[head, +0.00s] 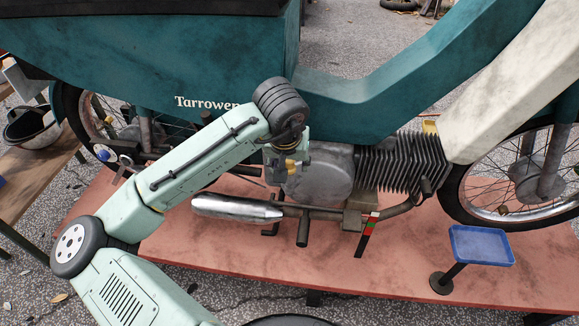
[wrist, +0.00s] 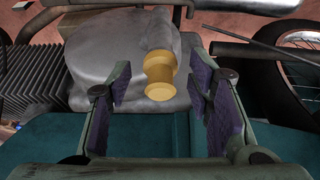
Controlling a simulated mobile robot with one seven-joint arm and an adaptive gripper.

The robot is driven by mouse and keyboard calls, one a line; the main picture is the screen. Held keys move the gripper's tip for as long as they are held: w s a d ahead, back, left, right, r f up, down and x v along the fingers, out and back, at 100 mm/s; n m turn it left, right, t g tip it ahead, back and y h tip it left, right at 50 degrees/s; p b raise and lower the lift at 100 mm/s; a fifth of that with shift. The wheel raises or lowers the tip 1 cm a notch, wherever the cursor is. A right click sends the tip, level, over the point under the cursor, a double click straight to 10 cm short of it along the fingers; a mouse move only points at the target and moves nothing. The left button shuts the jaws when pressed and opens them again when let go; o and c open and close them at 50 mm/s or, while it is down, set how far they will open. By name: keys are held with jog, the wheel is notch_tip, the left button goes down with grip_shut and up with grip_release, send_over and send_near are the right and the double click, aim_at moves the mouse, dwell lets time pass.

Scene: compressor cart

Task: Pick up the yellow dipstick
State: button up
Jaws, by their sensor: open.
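The yellow dipstick (wrist: 158,75) shows in the wrist view as a ridged, knob-like cap at the grey engine housing (wrist: 105,62). My gripper (wrist: 160,90) is open, with one purple-padded finger on each side of the dipstick. There are visible gaps between both fingers and the dipstick, and I see no contact. In the head view, a small part of the yellow dipstick (head: 290,164) shows beside my gripper (head: 283,160), above the engine housing. The arm and gripper hide most of that spot there. The lower part of the dipstick is hidden.
The teal bike body (head: 370,95) hangs close above the gripper. Cooling fins (head: 403,163) lie to the right, and a silver exhaust (head: 238,207) runs below. A blue tray (head: 482,246) stands on a post at the right. A red-and-green strip (head: 370,224) stands by the exhaust pipe.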

jog(key=shift+f, duration=0.15)
jog(key=shift+c, duration=0.6)
jog(key=c, duration=0.9)
notch_tip(320, 180, up, 10)
notch_tip(320, 180, up, 10)
jog(key=p, duration=0.9)
dwell(0.6)
dwell(0.5)
